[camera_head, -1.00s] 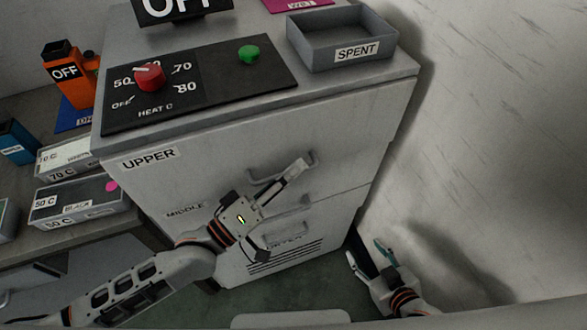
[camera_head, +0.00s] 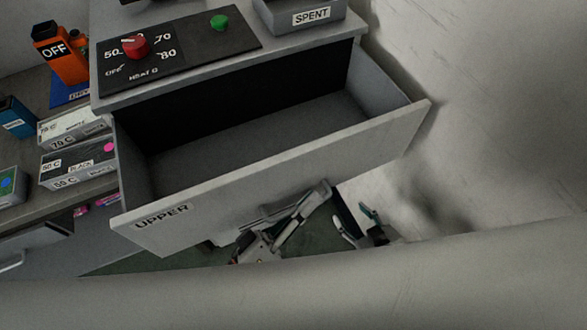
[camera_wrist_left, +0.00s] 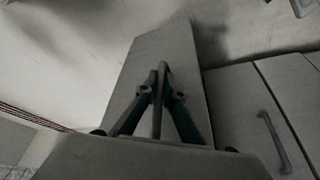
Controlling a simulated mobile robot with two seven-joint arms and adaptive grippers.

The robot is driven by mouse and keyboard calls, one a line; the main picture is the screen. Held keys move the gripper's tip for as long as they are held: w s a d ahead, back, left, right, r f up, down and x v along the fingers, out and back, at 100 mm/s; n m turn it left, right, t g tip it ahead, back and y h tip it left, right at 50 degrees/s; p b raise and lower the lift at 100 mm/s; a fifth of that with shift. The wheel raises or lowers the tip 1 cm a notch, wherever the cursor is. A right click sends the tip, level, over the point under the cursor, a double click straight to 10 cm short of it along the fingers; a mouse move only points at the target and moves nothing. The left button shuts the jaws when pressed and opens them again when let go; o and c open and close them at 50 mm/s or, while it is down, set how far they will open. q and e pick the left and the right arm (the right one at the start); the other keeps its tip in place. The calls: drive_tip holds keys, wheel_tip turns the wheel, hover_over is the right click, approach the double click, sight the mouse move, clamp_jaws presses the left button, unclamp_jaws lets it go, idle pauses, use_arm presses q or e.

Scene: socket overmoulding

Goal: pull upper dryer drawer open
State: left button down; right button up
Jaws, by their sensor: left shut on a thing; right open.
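The upper dryer drawer (camera_head: 330,155), a grey box with a front labelled UPPER, stands far out of the cabinet, and its inside looks empty. My left gripper (camera_head: 308,207) is at the outer face of the drawer front, shut on the drawer handle (camera_head: 322,188). In the left wrist view the fingers (camera_wrist_left: 160,85) close around the handle bar, with the drawer front (camera_wrist_left: 185,55) behind them. Much of my left arm is hidden. My right gripper (camera_head: 357,225) hangs open and empty, low at the right beside the drawer.
The dryer top holds a control panel (camera_head: 185,50) with a red knob and green button, and a SPENT tray (camera_head: 290,18). A bench at left carries labelled boxes (camera_head: 75,165) and an orange device (camera_head: 60,55). Another drawer handle (camera_wrist_left: 273,140) shows in the left wrist view.

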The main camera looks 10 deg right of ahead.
use_arm(q)
drive_tip(key=shift+s+d+p, duration=0.1)
drive_tip(key=shift+s+d, duration=0.2)
drive_tip(key=shift+s, duration=0.55)
drive_tip(key=shift+s+d+p, duration=0.1)
drive_tip(key=shift+s+d, duration=0.15)
drive_tip(key=shift+s, duration=0.6)
drive_tip(key=shift+s+d+p, duration=0.1)
drive_tip(key=shift+s+d, duration=0.2)
drive_tip(key=shift+s, duration=0.55)
use_arm(e)
drive_tip(key=shift+w+r, duration=0.2)
drive_tip(key=shift+r, duration=0.6)
drive_tip(key=shift+s, duration=0.1)
use_arm(q)
drive_tip(key=c, duration=2.4)
unclamp_jaws()
drive_tip(key=shift+c, duration=0.2)
use_arm(e)
drive_tip(key=shift+f, duration=0.15)
drive_tip(key=shift+s+d, duration=0.1)
